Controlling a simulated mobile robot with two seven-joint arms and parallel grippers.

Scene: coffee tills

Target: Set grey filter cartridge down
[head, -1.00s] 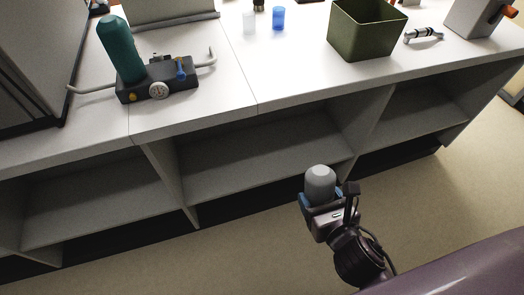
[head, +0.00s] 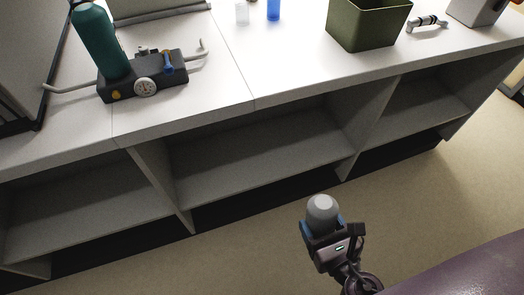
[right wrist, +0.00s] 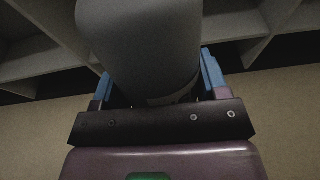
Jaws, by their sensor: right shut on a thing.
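The grey filter cartridge (head: 322,208) is a rounded grey cylinder, held upright in my right gripper (head: 322,228) over the floor in front of the counter. In the right wrist view the cartridge (right wrist: 140,45) fills the space between the blue-padded fingers of my right gripper (right wrist: 158,85), which is shut on it. Its lower end is hidden by the gripper. The cartridge is apart from the counter. My left gripper is in neither view.
A white counter (head: 200,105) with open shelves (head: 255,150) runs across the view. On it stand a black device (head: 175,72) with a dial and teal cylinder (head: 98,40), a blue cup (head: 273,10), a green bin (head: 365,28) and a metal fitting (head: 428,23).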

